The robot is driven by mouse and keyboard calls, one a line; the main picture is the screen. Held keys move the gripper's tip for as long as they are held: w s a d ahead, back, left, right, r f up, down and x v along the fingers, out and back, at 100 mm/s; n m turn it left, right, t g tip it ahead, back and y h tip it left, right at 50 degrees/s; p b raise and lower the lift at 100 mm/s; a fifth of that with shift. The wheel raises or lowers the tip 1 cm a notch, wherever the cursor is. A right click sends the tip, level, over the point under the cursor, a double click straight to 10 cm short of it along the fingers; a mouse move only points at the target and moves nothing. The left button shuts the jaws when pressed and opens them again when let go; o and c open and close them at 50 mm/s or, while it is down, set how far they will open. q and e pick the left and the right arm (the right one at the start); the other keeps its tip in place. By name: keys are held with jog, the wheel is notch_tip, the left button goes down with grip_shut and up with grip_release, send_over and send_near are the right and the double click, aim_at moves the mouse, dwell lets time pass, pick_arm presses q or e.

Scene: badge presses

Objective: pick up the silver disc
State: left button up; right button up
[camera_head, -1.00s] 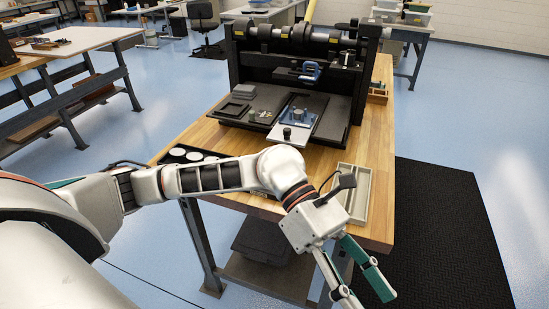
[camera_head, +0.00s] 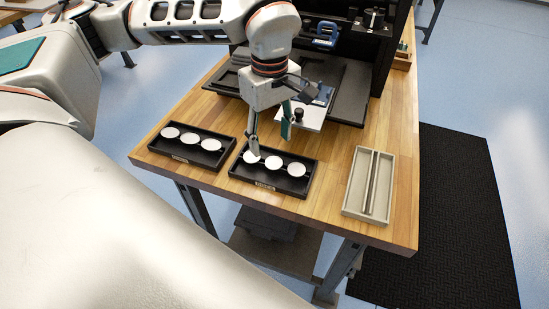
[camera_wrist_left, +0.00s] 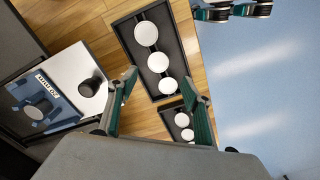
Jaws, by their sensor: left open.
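Several pale, silver-white discs lie flat in two black trays at the table's front. In the head view the right tray (camera_head: 268,188) holds three discs, the middle one (camera_head: 273,163) and right one (camera_head: 296,170) in plain sight. The left tray (camera_head: 182,158) also holds three, its middle disc (camera_head: 191,138) among them. My left gripper (camera_head: 269,143) is open and empty, pointing down above the right tray's back edge, one fingertip overlapping its left disc (camera_head: 251,157) in view. In the left wrist view my open fingers (camera_wrist_left: 159,79) flank the right tray's end disc (camera_wrist_left: 168,85) in the picture.
A white plate with a black knob (camera_head: 299,114) sticks out from the black press behind my gripper. A beige divided tray (camera_head: 369,185) stands at the right. Bare wood (camera_head: 325,185) lies between it and the right black tray. The table's front edge is close.

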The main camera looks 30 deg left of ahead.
aim_at(274, 162)
pick_arm(q)
jog(key=f, duration=0.5)
jog(key=shift+w+d+f+p, duration=0.1)
jog(key=shift+d+p, duration=0.2)
jog(key=shift+d, duration=0.05)
jog(key=shift+f, duration=0.45)
jog(key=shift+f, duration=0.25)
jog(key=shift+c, duration=0.3)
jog(key=c, duration=0.8)
